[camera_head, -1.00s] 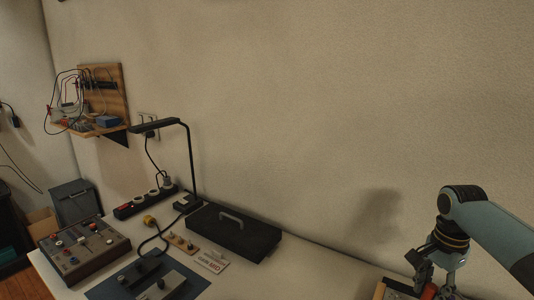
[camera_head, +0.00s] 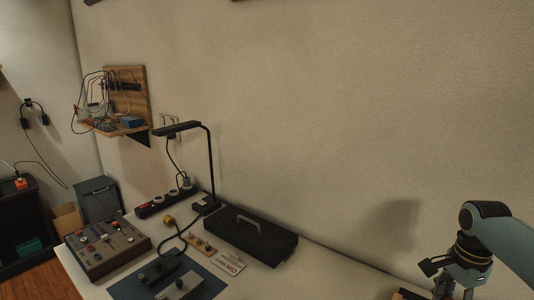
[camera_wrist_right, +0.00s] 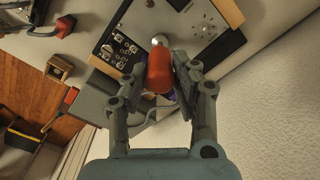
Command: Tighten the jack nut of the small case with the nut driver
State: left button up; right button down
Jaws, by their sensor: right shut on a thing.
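My right gripper (camera_wrist_right: 158,82) is shut on the red handle of the nut driver (camera_wrist_right: 160,75), whose metal end points away from me. In the right wrist view the tool is in front of a wood-sided device (camera_wrist_right: 190,22) with a pale panel and a black strip of knobs or jacks; I cannot tell whether it touches it. In the head view the right gripper (camera_head: 455,291) is at the bottom right, partly cut off. A small grey case (camera_head: 182,288) with a dark knob lies on a blue mat (camera_head: 140,285). I cannot make out the jack nut.
A wood-sided synth (camera_head: 107,247) stands at the left of the white table. White table between black case and right gripper looks clear.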

jog(key=shift+m+p, duration=1)
jog(key=shift+m, duration=0.2)
jog(key=shift+m+p, duration=0.4)
jog(key=shift+m, duration=0.1)
jog(key=shift+m+p, duration=0.55)
jog(key=shift+m, duration=0.35)
jog(key=c, duration=1)
grip_release()
jog(key=shift+o, duration=0.2)
